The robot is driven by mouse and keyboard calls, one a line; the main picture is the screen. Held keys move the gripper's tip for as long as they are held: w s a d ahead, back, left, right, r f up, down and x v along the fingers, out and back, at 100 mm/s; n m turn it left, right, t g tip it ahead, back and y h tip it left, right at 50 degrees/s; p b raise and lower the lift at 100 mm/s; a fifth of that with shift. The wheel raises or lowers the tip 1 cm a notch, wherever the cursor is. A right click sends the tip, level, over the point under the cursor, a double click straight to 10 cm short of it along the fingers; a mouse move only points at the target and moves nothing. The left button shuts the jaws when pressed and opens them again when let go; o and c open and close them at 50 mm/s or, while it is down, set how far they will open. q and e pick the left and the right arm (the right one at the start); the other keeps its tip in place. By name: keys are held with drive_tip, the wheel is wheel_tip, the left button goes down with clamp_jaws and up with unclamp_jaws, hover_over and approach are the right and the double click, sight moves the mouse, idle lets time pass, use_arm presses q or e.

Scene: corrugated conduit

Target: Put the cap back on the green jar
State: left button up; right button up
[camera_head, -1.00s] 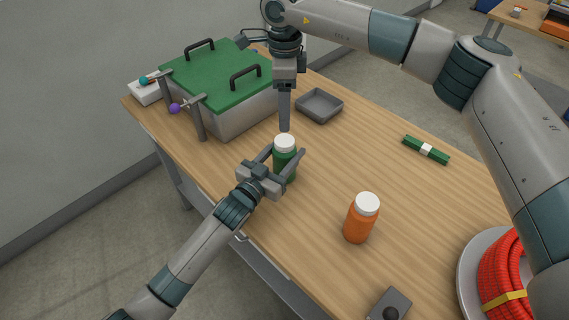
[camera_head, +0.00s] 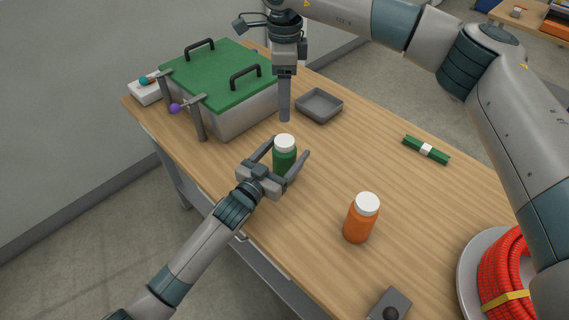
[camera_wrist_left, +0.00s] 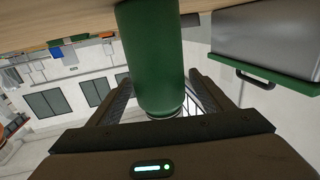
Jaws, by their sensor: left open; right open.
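The green jar (camera_head: 285,160) stands upright on the table with a white cap (camera_head: 285,142) sitting on its top. My left gripper (camera_head: 287,148) is open around the jar, one finger on each side. In the left wrist view the jar (camera_wrist_left: 153,60) lies between the spread fingers (camera_wrist_left: 165,95), with gaps visible beside it. My right gripper (camera_head: 285,119) points down above the cap, apart from it. Its fingers line up in this view, so the gap between them is hidden.
An orange jar (camera_head: 360,222) with a white cap stands to the right. A grey tray (camera_head: 319,118) lies behind. A box with a green lid (camera_head: 222,62) stands at the back left. A green bar (camera_head: 426,150) and a red conduit coil (camera_head: 500,275) are at the right.

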use_arm(q)
drive_tip(key=shift+a, duration=0.1)
drive_tip(key=b+v, duration=0.3)
drive_tip(key=v, duration=1.3)
drive_tip(key=shift+s+f+b, duration=0.15)
drive_tip(key=shift+s+b, duration=0.05)
drive_tip(key=shift+b, duration=0.15)
drive_tip(key=shift+s+a, duration=0.25)
drive_tip(key=shift+s, duration=0.15)
